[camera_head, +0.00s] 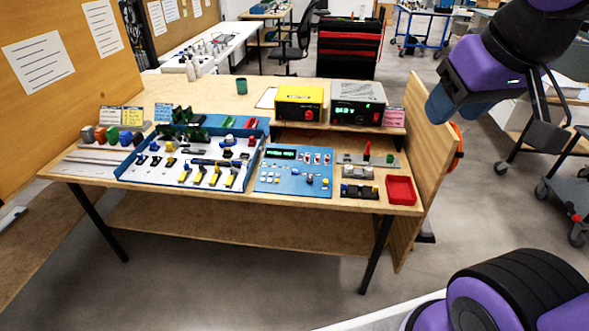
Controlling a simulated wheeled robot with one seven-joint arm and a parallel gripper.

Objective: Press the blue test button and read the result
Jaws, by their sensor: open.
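A blue control panel (262,187) lies at the front of the wooden workbench, right of centre. It carries a dark display (281,153) with small green characters, too small to read. Switches with red and white parts sit right of the display, and several small buttons sit below. A small blue spot (324,187) shows near the panel's lower right, beside a yellow one; I cannot tell for sure that it is the test button. My gripper (459,108) is at the upper right, high and apart from the panel. It is open, and nothing shows in it.
A yellow instrument (298,105) and a grey one (357,107) stand on a shelf behind the panel. A blue parts tray (130,169) is left, a red bin (401,190) right. A wooden side board (425,150) rises at the bench's right end. Floor before the bench is clear.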

